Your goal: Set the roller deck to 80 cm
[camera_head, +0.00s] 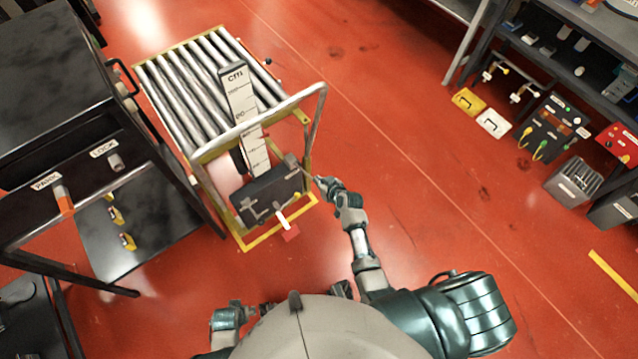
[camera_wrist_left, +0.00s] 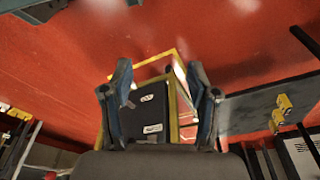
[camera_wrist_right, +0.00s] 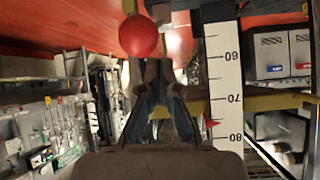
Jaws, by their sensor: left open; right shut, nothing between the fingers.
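The roller deck (camera_head: 205,75) is a bed of metal rollers on a yellow-edged cart. An upright white scale marked cm (camera_head: 243,105) stands at its near end. In the right wrist view, the scale (camera_wrist_right: 226,80) reads 60, 70 and 80, and a red pointer (camera_wrist_right: 211,123) sits between 70 and 80, below the 70 label. A red ball (camera_wrist_right: 138,36) shows just beyond the right fingertips. My right gripper (camera_head: 322,183) is shut and empty, beside the black box (camera_head: 268,195) at the cart's near end. My left gripper (camera_wrist_left: 160,75) is open and empty.
A black cabinet with PARK and LOCK labels (camera_head: 80,165) stands close on the left. Shelves with equipment (camera_head: 575,60) stand at the right. Red floor between is clear.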

